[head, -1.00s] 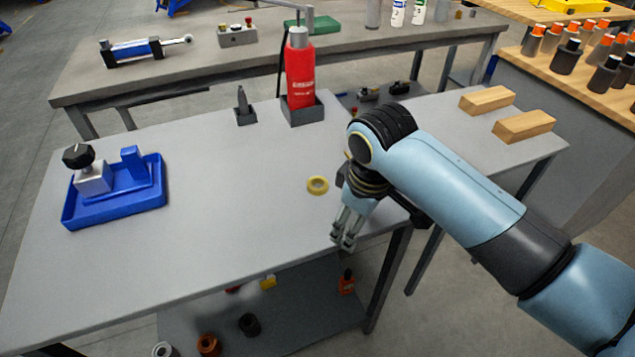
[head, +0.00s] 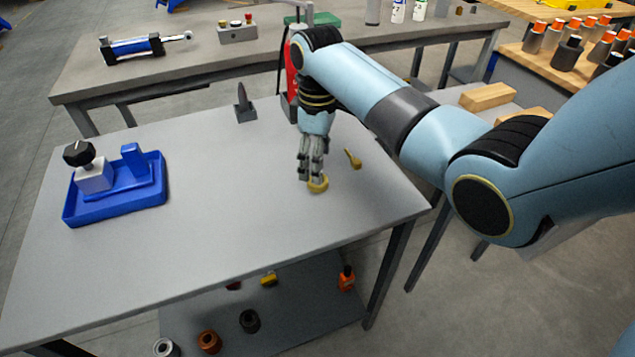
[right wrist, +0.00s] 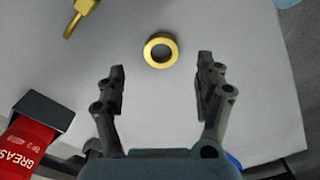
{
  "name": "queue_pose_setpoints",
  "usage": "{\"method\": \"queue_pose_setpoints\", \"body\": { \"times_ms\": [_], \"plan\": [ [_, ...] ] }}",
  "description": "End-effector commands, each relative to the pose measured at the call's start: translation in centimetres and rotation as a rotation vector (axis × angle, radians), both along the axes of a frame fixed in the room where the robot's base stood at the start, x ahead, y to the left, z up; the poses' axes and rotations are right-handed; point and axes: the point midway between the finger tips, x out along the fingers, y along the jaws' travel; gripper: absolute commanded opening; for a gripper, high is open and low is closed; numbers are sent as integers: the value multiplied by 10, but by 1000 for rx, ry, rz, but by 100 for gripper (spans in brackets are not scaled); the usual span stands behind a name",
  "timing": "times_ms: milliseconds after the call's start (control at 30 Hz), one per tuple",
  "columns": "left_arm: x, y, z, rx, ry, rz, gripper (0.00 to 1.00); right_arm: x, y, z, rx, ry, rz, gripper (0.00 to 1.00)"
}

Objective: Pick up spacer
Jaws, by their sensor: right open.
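The spacer, a small yellow ring (head: 318,186), lies flat on the grey table (head: 215,205). My right gripper (head: 312,178) points down just above and behind it, partly covering it in the head view. In the right wrist view the spacer (right wrist: 160,50) lies ahead of the fingertips, between their lines. The right gripper (right wrist: 161,75) is open, with nothing between its fingers. I cannot tell whether the fingertips touch the table. My left gripper is not in view.
A small brass part (head: 353,158) lies right of the gripper. A red grease bottle (right wrist: 30,140) stands behind my arm. A grey holder (head: 245,108) and a blue tray fixture (head: 120,190) stand to the left. The table's middle is clear.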

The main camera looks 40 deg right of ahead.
Motion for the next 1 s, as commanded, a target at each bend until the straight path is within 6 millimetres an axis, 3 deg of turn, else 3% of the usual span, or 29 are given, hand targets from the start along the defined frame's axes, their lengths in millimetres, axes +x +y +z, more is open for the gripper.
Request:
{"method": "queue_pose_setpoints", "body": {
  "times_ms": [300, 567, 1000],
  "plan": [
    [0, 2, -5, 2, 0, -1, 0, -2, 1, -46, 1, 2, -1, 70],
    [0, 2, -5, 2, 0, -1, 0, -1, 1, -49, 1, -1, 0, 70],
    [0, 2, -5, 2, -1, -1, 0, -2, 1, -49, 0, 0, -1, 15]
  ]
}}
